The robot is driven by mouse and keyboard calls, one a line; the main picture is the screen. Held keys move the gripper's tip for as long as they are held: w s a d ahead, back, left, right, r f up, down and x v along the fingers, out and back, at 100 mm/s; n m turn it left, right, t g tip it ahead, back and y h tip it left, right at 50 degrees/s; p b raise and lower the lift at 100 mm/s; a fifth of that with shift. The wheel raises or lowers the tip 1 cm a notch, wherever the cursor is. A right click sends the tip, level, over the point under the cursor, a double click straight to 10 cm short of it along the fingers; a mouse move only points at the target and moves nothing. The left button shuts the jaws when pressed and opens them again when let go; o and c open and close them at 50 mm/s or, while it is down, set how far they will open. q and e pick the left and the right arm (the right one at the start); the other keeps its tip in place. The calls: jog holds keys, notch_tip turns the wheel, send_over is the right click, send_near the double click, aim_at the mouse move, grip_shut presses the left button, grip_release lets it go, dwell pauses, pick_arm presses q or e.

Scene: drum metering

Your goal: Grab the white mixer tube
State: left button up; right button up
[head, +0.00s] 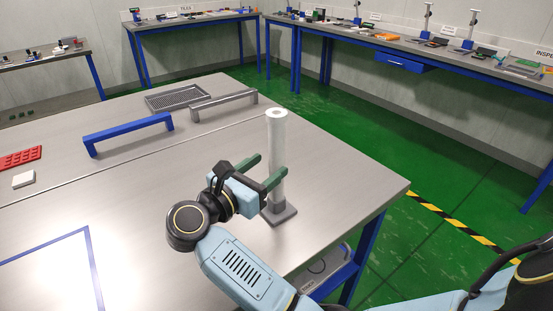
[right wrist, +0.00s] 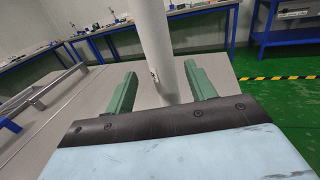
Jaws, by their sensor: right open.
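The white mixer tube (head: 277,145) stands upright on a grey square base (head: 279,215) near the right edge of the metal table. My right gripper (head: 264,171) is open, with its green fingers pointing toward the tube at about mid height, and one finger crosses in front of it. In the right wrist view the tube (right wrist: 158,45) rises between the two open green fingers (right wrist: 160,85), apart from both as far as I can see. My left gripper is not in view.
On the table (head: 140,220) are a blue handle (head: 128,131), a grey handle (head: 224,101), a perforated tray (head: 178,97), a red block (head: 18,158) and a small white block (head: 23,179). The table edge drops off just right of the tube's base.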

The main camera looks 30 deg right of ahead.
aim_at(280, 158)
jog(key=shift+x, duration=2.65)
jog(key=shift+s, duration=0.15)
jog(key=c, duration=1.1)
